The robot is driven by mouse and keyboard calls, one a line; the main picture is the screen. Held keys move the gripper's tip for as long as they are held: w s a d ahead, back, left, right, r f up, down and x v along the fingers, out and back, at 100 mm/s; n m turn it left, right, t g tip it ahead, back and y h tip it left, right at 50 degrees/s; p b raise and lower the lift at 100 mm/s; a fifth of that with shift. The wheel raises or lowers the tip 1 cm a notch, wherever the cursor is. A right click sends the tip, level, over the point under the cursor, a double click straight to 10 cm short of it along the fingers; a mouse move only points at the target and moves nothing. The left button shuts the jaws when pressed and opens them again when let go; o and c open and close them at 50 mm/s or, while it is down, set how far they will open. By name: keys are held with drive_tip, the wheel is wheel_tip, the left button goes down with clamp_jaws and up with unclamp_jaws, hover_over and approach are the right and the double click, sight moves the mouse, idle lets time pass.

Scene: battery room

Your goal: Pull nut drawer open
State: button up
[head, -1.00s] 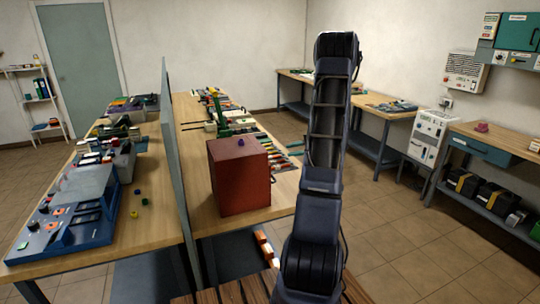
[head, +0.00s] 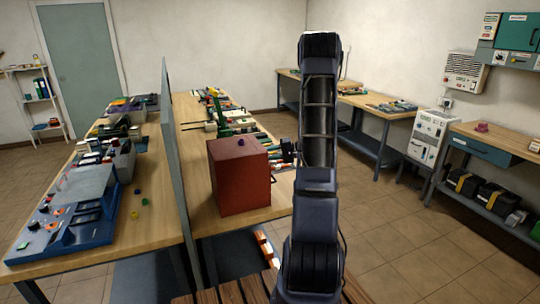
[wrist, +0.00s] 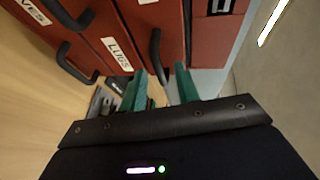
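The red drawer cabinet (head: 238,185) stands on the middle bench, and its drawer fronts are turned away from the head camera. The wrist view shows red drawer fronts close up, with black bar handles and white labels. One label reads "LUGS" (wrist: 118,53), and another ends in "VES" (wrist: 36,12). I see no label reading nut. My gripper (wrist: 162,80) is open, its two green fingers apart. A black handle (wrist: 156,55) beside the LUGS label lies between or just beyond the fingertips; contact cannot be told.
A small purple block (head: 240,142) lies on top of the cabinet. A grey divider panel (head: 172,150) stands left of it. Green equipment (head: 222,118) and several small parts lie behind it on the bench. Open floor (head: 400,235) lies to the right.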

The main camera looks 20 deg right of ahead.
clamp_jaws()
drive_tip(key=d, duration=1.7)
drive_tip(key=shift+d, duration=0.4)
unclamp_jaws()
